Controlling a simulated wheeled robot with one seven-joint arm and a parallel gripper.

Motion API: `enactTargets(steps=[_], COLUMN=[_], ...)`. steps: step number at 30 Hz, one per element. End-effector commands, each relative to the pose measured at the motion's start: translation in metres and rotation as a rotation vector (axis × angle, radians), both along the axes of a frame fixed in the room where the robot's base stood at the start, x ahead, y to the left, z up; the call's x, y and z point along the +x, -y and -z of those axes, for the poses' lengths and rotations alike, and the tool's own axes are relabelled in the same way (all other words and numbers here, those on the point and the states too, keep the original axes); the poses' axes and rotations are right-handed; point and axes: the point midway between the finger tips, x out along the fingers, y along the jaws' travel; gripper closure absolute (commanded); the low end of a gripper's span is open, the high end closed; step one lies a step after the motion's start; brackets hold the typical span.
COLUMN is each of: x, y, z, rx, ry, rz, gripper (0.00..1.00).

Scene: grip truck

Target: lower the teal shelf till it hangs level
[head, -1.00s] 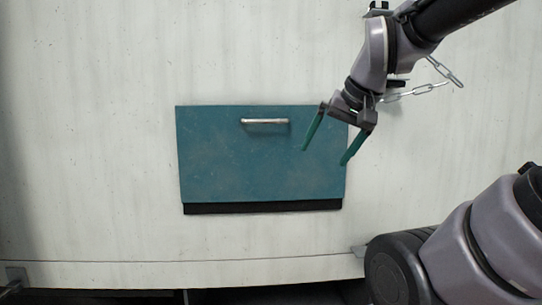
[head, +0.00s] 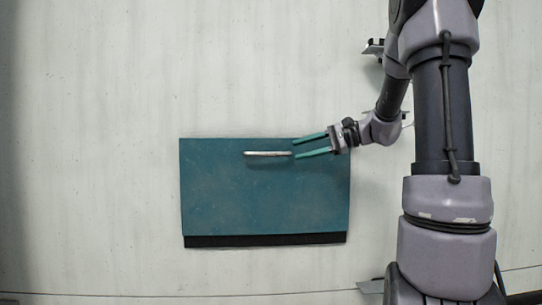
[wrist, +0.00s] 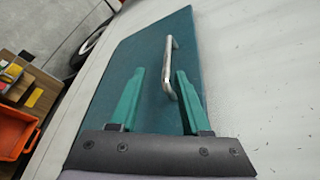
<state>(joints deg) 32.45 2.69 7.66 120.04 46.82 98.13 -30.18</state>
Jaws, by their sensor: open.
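The teal shelf (head: 262,195) is a flat panel lying up against the pale wall, with a black strip along its bottom edge. A silver bar handle (head: 267,153) runs across near its top. My gripper (head: 295,147) is open at the right end of the handle, its two green fingers pointing left, one a little above the handle's line and one about level with it. In the wrist view the shelf (wrist: 140,70) fills the middle, and the handle (wrist: 178,70) stands just beyond and near the right finger of my gripper (wrist: 158,70). No contact can be made out.
The pale wall (head: 90,120) is bare left of the shelf. Metal brackets (head: 373,47) sit on the wall at the right, partly behind my arm. In the wrist view an orange crate (wrist: 14,132), wooden boxes and a wheel (wrist: 88,45) show at the left.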

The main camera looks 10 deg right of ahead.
Motion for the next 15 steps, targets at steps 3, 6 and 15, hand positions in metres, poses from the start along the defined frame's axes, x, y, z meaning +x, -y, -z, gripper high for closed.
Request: enactTargets(steps=[3, 6, 15], x=[0.01, 0.014, 0.036], y=[0.007, 0.0, -0.049], z=[-0.004, -0.003, 0.01], rx=[0.047, 0.053, 0.05], ry=[0.011, 0.013, 0.01], rz=[0.017, 0.016, 0.014], gripper=[0.53, 0.53, 0.53])
